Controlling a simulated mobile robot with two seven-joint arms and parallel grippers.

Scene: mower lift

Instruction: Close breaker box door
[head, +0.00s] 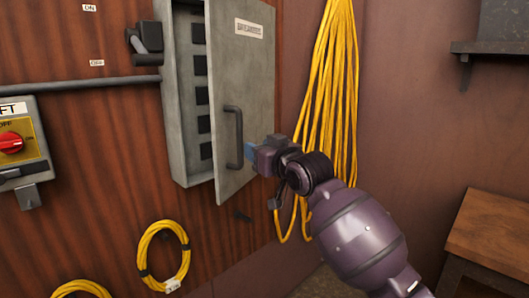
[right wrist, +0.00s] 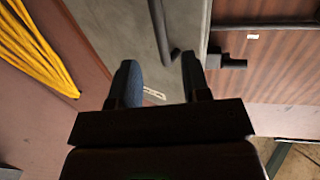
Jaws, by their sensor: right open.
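The grey breaker box (head: 181,150) is mounted on the wood-panelled wall in the head view. Its door (head: 256,90) stands partly open, with a row of dark breakers visible in the gap at its left. The door has a dark bar handle (head: 238,138) and a white label. My right gripper (head: 252,152) is just right of the handle's lower part, in front of the door. In the right wrist view its two fingers (right wrist: 158,82) are apart with nothing between them, and the handle (right wrist: 160,30) lies beyond the tips. Contact with the door cannot be told. My left gripper is not in view.
Yellow cable (head: 335,90) hangs on the wall right of the door, behind my right arm. A coil of yellow cable (head: 163,255) hangs below the box. A lift switch panel (head: 20,150) is at the left. A wooden table (head: 495,240) stands at the lower right.

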